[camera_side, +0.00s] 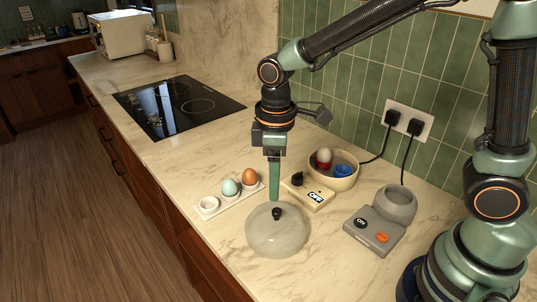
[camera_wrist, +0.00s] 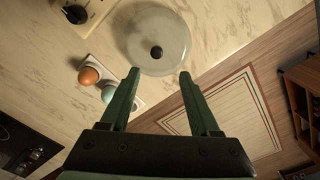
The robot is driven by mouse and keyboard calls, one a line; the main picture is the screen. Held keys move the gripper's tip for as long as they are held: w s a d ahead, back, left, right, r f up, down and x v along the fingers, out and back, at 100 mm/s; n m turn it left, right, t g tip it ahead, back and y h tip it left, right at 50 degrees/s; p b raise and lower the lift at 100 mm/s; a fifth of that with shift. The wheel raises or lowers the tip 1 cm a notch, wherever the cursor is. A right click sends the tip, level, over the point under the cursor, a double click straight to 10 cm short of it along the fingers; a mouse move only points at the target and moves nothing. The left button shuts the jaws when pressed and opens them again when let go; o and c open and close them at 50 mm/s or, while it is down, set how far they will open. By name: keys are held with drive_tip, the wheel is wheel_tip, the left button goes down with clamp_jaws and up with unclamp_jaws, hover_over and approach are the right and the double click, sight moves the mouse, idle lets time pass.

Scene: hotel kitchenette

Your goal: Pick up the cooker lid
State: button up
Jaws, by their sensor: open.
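The cooker lid (camera_side: 262,240) is a clear, shallow glass dome with a black knob (camera_side: 277,213) on top. It lies knob up on the counter in the side view. My gripper (camera_side: 274,198) points down above the lid's far edge, close to the knob. In the wrist view, the lid (camera_wrist: 165,62) and its knob (camera_wrist: 156,52) show beyond the tips of my gripper (camera_wrist: 159,73), roughly centred between the open, empty fingers. The cream cooker (camera_side: 344,183) stands uncovered behind the lid, holding a white egg in a red cup and a blue cup.
An egg tray (camera_side: 226,199) with a teal egg (camera_side: 230,187) and a brown egg (camera_side: 249,176) is left of the lid. The cooker's switch box (camera_side: 306,194) reads OFF. A grey appliance (camera_side: 375,231) stands right. The hob (camera_side: 180,103) is farther back; the counter's front edge is near.

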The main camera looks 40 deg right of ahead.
sight(277, 210)
wheel_tip(277, 210, down, 3)
drive_tip(key=shift+f, duration=0.15)
drive_tip(key=shift+d+f, duration=0.2)
drive_tip(key=shift+f, duration=1.15)
drive_tip(key=shift+d+f, duration=0.2)
drive_tip(key=shift+f, duration=1.15)
clamp_jaws()
